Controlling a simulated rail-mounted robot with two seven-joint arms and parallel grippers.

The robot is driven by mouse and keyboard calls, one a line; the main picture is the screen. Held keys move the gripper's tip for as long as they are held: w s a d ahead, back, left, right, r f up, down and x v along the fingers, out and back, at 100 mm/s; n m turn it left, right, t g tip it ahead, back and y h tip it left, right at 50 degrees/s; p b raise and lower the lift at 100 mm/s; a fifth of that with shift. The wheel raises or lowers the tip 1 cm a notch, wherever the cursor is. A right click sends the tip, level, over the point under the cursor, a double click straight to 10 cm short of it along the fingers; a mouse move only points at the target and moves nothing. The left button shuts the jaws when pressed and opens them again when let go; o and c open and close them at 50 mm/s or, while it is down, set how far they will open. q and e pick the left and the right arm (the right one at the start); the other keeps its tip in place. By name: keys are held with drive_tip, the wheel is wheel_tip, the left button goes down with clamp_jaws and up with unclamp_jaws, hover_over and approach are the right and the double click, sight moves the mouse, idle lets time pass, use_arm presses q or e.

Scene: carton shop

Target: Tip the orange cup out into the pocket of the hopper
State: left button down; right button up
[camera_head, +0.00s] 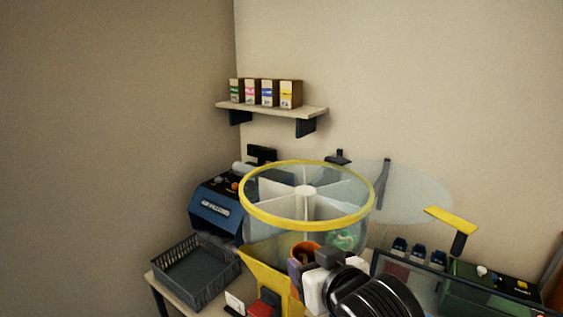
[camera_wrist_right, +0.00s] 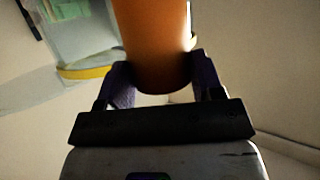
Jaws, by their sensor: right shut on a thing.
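The orange cup (camera_head: 305,249) shows in the head view in front of the hopper, with its open top partly visible. My right gripper (camera_head: 300,268) is shut on it. In the right wrist view the cup (camera_wrist_right: 153,45) stands between the two purple fingers of the gripper (camera_wrist_right: 160,85). The hopper (camera_head: 262,217) is a clear round drum with a yellow rim and white dividers that split it into pockets. Something green lies low in the pocket at the front right. The cup's contents are hidden. My left gripper is not in view.
A black basket (camera_head: 190,270) and a blue machine (camera_head: 216,208) stand left of the hopper. A yellow panel (camera_head: 268,278) slopes in front of it. A green machine (camera_head: 485,290) is at the right. A wall shelf (camera_head: 270,108) holds several small cartons.

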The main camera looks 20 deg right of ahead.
drive_tip(key=w+d+r+p, duration=0.2)
drive_tip(key=w+r+p, duration=0.2)
drive_tip(key=r, duration=0.6)
drive_tip(key=w+d+r+h+p, duration=0.15)
drive_tip(key=w+r+p, duration=0.25)
drive_tip(key=r, duration=0.6)
drive_tip(key=w+d+r+y+p, duration=0.15)
drive_tip(key=w+r+p, duration=0.25)
drive_tip(key=r, duration=0.5)
drive_tip(key=w+f+n+y+p, duration=0.1)
drive_tip(key=w+f+n+y, duration=0.25)
drive_tip(key=w+f, duration=1)
wheel_tip(320, 180, down, 8)
drive_tip(key=w+a+n+t+h, duration=0.1)
drive_tip(key=a+n+t+h, duration=0.1)
drive_tip(key=n+h, duration=0.8)
drive_tip(key=n+t, duration=0.1)
drive_tip(key=n, duration=0.6)
drive_tip(key=shift+a+r, duration=0.15)
drive_tip(key=shift+r, duration=0.05)
drive_tip(key=shift+w+h, duration=0.1)
drive_tip(key=shift+h, duration=0.15)
